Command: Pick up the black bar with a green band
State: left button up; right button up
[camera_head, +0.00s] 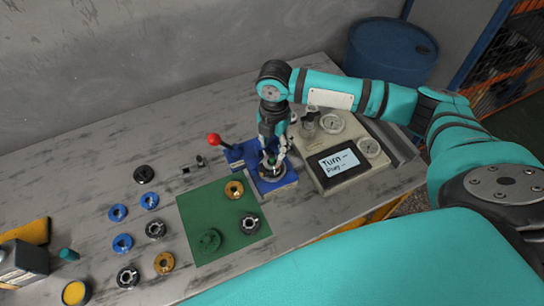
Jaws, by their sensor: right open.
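I cannot clearly make out a black bar with a green band. A small dark piece (192,167) lies on the table left of the blue press, too small to tell for certain. My right gripper (273,165) points down over the blue press (277,184), at a dark round part on it. It is open, and its fingers partly hide that part. I cannot tell whether they touch it. My left gripper is not in view.
A green mat (215,215) holds several rings. Blue, black and brass rings lie left of it. A red-knobbed lever (214,139) sticks out from the press. A gauge box with a screen (338,165) stands right.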

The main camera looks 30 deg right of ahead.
aim_at(272, 153)
jog(key=f, duration=0.1)
jog(key=f+p, duration=0.1)
jog(key=f, duration=0.1)
jog(key=shift+a+f, duration=0.25)
jog(key=shift+f, duration=0.15)
jog(key=shift+w+f, duration=0.1)
jog(key=shift+f, duration=0.45)
grip_shut()
